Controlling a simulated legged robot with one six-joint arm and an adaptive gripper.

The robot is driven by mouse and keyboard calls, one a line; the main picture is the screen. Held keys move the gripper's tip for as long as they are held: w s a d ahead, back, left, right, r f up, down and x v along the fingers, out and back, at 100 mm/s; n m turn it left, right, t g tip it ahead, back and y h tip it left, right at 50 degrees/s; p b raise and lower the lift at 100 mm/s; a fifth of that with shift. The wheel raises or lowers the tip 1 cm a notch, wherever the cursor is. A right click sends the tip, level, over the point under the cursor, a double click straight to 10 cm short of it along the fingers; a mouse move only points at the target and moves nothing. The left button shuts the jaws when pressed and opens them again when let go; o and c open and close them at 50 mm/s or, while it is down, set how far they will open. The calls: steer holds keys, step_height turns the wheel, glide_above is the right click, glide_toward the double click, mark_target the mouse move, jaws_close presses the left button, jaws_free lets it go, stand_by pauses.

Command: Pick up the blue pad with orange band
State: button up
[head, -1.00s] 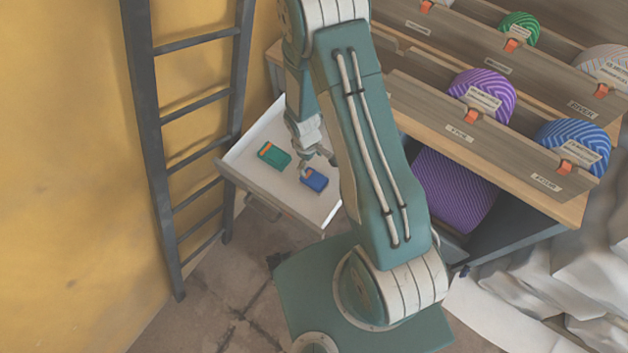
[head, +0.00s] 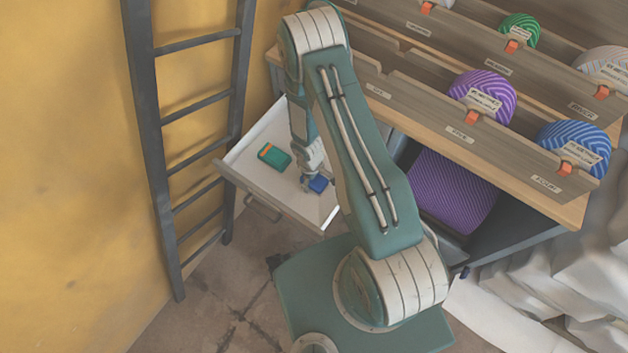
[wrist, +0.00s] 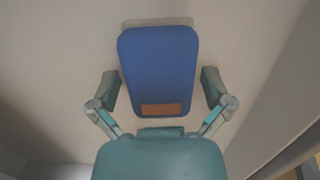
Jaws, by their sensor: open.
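The blue pad (head: 318,184) lies flat in the open white drawer (head: 262,190), partly hidden by my gripper in the head view. In the wrist view the blue pad (wrist: 158,68) shows whole, with its orange band (wrist: 160,110) at the end nearer my palm. My gripper (wrist: 162,92) is open, with one finger on each side of the pad's lower part and a gap on both sides. In the head view my gripper (head: 308,182) is down at the pad. A green pad with an orange band (head: 273,156) lies to the left of it in the drawer.
Drawer walls surround the pads. A dark ladder (head: 188,120) leans at the yellow wall on the left. A wooden shelf (head: 480,140) with several yarn balls, one of them purple (head: 484,95), stands to the right of my arm.

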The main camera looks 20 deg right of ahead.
steer(key=c, duration=1)
steer(key=shift+o, duration=0.2)
steer(key=shift+r, duration=0.1)
